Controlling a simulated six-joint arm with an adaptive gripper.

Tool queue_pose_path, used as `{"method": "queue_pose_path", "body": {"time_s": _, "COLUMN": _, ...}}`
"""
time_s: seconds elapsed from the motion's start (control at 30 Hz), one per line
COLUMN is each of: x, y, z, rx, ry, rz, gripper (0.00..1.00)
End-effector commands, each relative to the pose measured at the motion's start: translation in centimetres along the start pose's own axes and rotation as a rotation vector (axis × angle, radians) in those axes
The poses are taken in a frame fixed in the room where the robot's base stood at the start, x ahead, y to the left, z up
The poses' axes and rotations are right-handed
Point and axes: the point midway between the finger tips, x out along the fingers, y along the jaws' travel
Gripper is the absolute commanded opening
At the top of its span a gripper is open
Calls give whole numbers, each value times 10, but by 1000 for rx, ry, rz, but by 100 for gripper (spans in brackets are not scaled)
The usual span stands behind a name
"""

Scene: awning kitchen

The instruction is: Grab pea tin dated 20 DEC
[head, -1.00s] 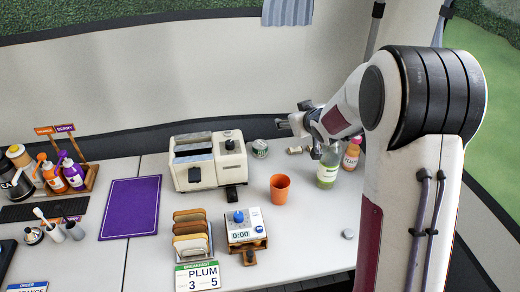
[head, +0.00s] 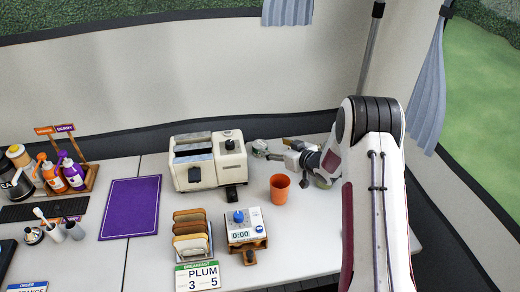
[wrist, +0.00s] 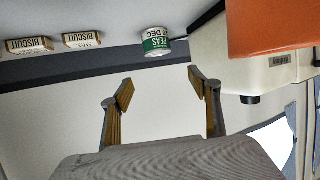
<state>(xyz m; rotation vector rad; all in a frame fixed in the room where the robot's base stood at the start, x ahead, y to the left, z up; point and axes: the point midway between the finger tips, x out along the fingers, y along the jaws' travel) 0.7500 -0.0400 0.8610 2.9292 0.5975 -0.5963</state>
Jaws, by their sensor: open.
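The pea tin (wrist: 156,41) is a small can with a green label reading PEAS and a date ending in DEC; its day number is not fully clear. In the wrist view it stands beyond the fingertips, roughly centred between them and apart from them. In the head view the tin (head: 260,146) is beside the toaster's right side and partly hidden by my gripper (head: 276,156), which reaches in from the right. In the wrist view my gripper (wrist: 160,86) is open, with nothing between its fingers.
An orange cup (head: 280,188) stands close in front of my gripper. The cream toaster (head: 207,160) stands left of the tin. Two biscuit packets (wrist: 30,45) (wrist: 81,40) lie to one side of the tin in the wrist view. A timer (head: 245,228) is nearer the front.

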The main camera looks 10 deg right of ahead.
Motion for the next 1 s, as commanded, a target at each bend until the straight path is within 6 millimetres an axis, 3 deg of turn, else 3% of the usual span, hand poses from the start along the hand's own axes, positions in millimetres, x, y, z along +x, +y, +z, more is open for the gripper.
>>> {"method": "queue_pose_path", "body": {"time_s": 0.63, "x": 7, "y": -3, "z": 8, "rx": 5, "ry": 12, "rz": -20, "gripper": 62}}
{"method": "queue_pose_path", "body": {"time_s": 1.0, "x": 38, "y": -4, "z": 9, "rx": 6, "ry": 12, "rz": -21, "gripper": 62}}
